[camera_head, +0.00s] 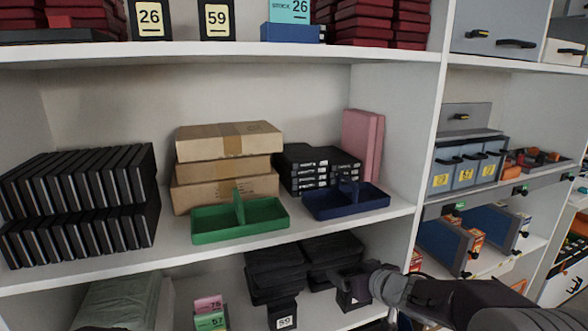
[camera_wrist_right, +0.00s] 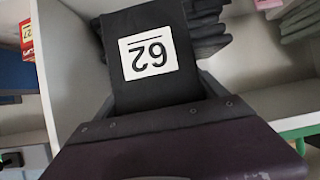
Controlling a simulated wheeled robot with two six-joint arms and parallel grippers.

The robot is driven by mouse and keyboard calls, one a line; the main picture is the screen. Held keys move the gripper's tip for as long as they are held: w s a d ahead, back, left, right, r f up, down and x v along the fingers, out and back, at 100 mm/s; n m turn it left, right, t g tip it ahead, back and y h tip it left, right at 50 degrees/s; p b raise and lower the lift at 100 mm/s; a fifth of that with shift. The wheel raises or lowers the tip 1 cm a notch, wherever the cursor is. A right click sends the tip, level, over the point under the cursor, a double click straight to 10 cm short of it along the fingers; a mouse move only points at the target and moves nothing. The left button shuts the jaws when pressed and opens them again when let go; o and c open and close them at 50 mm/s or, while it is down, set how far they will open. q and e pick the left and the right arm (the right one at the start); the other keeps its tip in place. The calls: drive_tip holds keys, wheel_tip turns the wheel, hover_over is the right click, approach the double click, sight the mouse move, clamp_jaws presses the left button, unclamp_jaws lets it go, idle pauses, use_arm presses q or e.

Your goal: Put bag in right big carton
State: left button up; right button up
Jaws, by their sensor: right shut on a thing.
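My right gripper (camera_head: 352,284) reaches in from the right at the front of the lower shelf. It is shut on a black item with a white number label, whose face (camera_wrist_right: 185,90) fills the upper middle of the right wrist view. The label appears upside down there and seems to read 62. I cannot tell whether this item is the bag. Folded dark stacks (camera_head: 273,272) and (camera_head: 330,252) lie just behind and left of the gripper; they also show in the right wrist view (camera_wrist_right: 207,28). No big open carton is visible. My left gripper is not in view.
The shelf above the gripper holds a green tray (camera_head: 240,232), a blue tray (camera_head: 345,208), closed cardboard boxes (camera_head: 228,165) and rows of black cases (camera_head: 85,200). A white divider (camera_head: 433,130) stands right. A 59 sign (camera_head: 283,316) and green folded stack (camera_head: 118,300) are below.

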wheel_tip(320, 180, up, 27)
drive_tip(key=p, duration=2.5)
drive_tip(key=shift+f+p, duration=0.15)
drive_tip(key=shift+p, duration=0.15)
